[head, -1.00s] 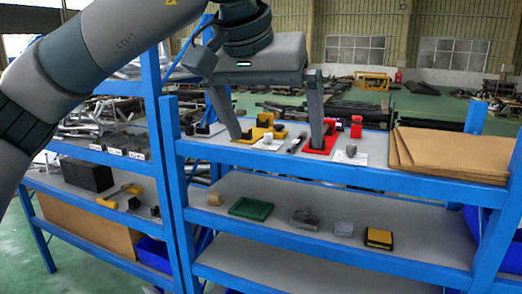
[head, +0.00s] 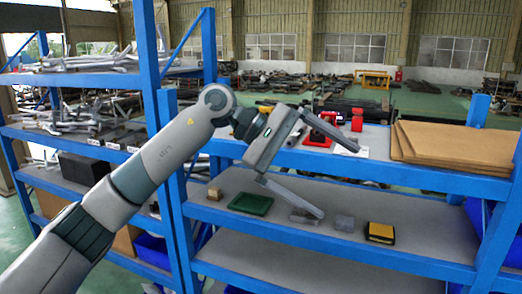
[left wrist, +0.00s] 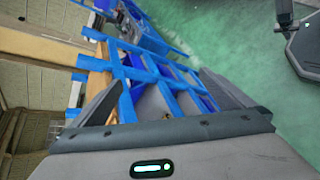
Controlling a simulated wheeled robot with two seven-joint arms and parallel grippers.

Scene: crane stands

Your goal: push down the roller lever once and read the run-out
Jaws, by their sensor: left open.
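A red stand (head: 318,138) with a dark upright part is on the upper shelf, partly hidden by a finger of my left gripper. A red block (head: 357,124) stands just right of it, with a small dark part between them. A yellow part (head: 265,108) shows only in a sliver behind my left arm. I cannot tell which part is the roller lever, and no reading is legible. My left gripper (head: 340,182) is open and empty, in front of the shelves, its fingers pointing right. In the left wrist view its two fingers (left wrist: 165,95) are spread with nothing between them. My right gripper is not in view.
Brown boards (head: 455,145) lie at the right of the upper shelf (head: 380,172). The lower shelf holds a green tray (head: 250,204), grey blocks (head: 344,223), a yellow-black box (head: 380,233) and a small tan block (head: 214,194). Blue posts (head: 168,150) stand close to my left arm.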

